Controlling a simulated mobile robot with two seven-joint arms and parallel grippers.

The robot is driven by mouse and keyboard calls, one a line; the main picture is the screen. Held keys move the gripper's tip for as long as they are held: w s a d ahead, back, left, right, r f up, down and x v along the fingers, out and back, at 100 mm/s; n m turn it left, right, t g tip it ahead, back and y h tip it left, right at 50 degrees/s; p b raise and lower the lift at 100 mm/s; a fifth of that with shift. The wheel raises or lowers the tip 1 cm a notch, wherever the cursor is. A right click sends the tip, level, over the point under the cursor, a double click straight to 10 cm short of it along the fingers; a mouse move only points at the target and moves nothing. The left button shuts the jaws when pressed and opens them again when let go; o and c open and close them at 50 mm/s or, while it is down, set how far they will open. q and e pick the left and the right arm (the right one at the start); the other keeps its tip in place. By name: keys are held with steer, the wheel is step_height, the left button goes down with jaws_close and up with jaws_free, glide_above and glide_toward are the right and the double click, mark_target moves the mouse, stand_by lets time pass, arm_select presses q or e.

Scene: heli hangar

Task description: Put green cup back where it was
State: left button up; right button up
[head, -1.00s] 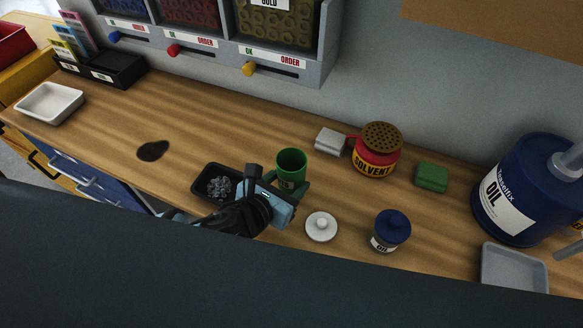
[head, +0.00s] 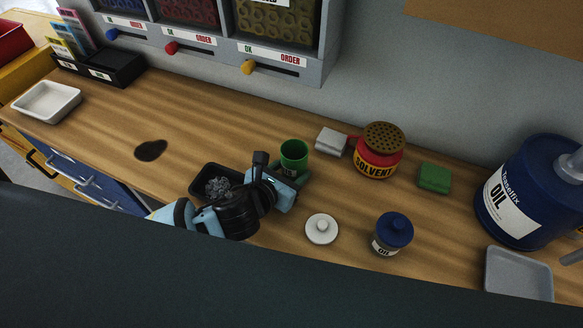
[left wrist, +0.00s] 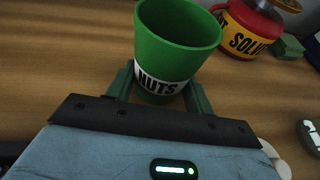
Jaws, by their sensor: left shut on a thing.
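The green cup (head: 294,156), labelled NUTS, stands upright behind the black tray on the wooden bench. In the left wrist view the green cup (left wrist: 172,50) sits between the fingers of my left gripper (left wrist: 158,85), which are shut on its lower part. In the head view my left gripper (head: 292,181) reaches the cup from the front. I cannot tell whether the cup's base touches the bench. The cup's inside looks empty in the part that shows. My right gripper is not in view.
A black tray of metal nuts (head: 203,193) is left of the cup. A white lid (head: 321,229), a blue oil jar (head: 392,233), a red solvent can (head: 378,152), a grey block (head: 330,141) and a green block (head: 434,178) stand right. A dark spot (head: 150,150) marks the bench's clear left part.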

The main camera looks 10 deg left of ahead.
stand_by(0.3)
arm_select(q)
steer(key=o, duration=1.1)
steer(key=shift+c, duration=0.2)
steer(key=shift+r, duration=0.1)
steer(key=shift+s+r, duration=0.15)
steer(key=p+v, duration=0.1)
steer(key=v, duration=1)
steer(key=shift+s+a, duration=0.15)
steer(key=shift+s, duration=0.1)
